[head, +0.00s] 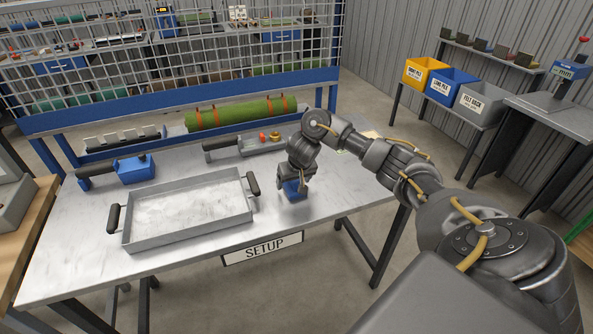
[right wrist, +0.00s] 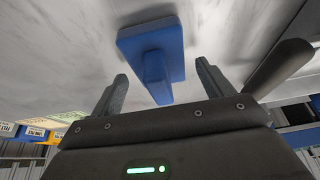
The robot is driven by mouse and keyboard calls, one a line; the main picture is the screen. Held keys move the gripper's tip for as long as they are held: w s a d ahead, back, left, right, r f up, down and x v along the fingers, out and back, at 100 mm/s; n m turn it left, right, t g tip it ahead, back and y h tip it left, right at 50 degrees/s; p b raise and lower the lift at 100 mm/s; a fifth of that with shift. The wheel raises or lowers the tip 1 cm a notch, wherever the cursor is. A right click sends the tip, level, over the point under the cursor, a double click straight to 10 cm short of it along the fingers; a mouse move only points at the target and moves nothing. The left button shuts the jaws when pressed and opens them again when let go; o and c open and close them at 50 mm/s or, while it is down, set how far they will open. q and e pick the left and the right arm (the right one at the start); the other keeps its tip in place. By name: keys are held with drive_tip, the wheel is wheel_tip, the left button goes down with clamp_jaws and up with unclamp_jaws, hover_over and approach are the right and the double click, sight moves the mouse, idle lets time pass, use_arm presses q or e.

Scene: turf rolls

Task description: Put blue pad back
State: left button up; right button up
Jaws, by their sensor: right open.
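The blue pad (head: 292,189) is on the metal setup table, right of the shallow tray, partly hidden by my right gripper (head: 296,180). In the right wrist view the blue pad (right wrist: 166,40) shows a flat square base and a blue upright grip. My right gripper (right wrist: 160,88) is open, with one finger on each side of the pad's grip in that view. I see no clear contact between the fingers and the pad. My left gripper is not in view.
The grey tray (head: 127,241) with dark handles lies left of the pad. A blue tool (head: 136,170), a grey tool (head: 225,150) and a strapped green roll (head: 240,113) lie behind. Yellow (head: 424,76), blue (head: 450,87) and grey (head: 480,103) bins stand back right.

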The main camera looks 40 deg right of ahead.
drive_tip(key=p+v, duration=0.6)
drive_tip(key=v, duration=0.5)
drive_tip(key=shift+f, duration=0.1)
